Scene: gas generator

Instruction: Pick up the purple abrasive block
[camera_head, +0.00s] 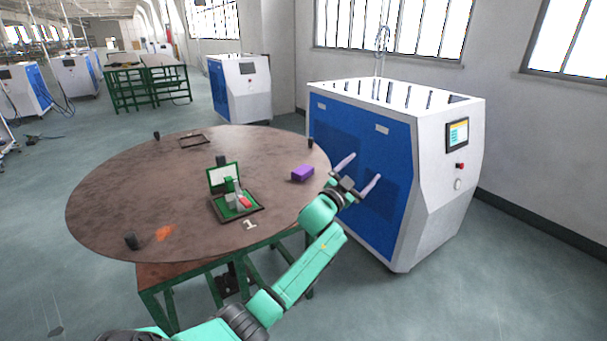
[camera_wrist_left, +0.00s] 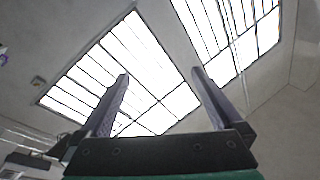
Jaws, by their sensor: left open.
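The purple abrasive block (camera_head: 303,173) lies on the right part of the round brown table (camera_head: 120,205) in the head view. My left gripper (camera_head: 363,172) is to the right of the block, near the table's right edge and in front of the blue machine panel. Its two fingers are spread apart with nothing between them. In the left wrist view the open gripper (camera_wrist_left: 160,82) points up towards the windows and wall, and the block is not seen there. My right gripper is not in view.
A green case (camera_head: 222,178) with small items stands open mid-table. Small black posts (camera_head: 131,241) stand near the rim, and a dark frame (camera_head: 193,140) lies at the back. A blue and white machine (camera_head: 440,200) stands close on the right.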

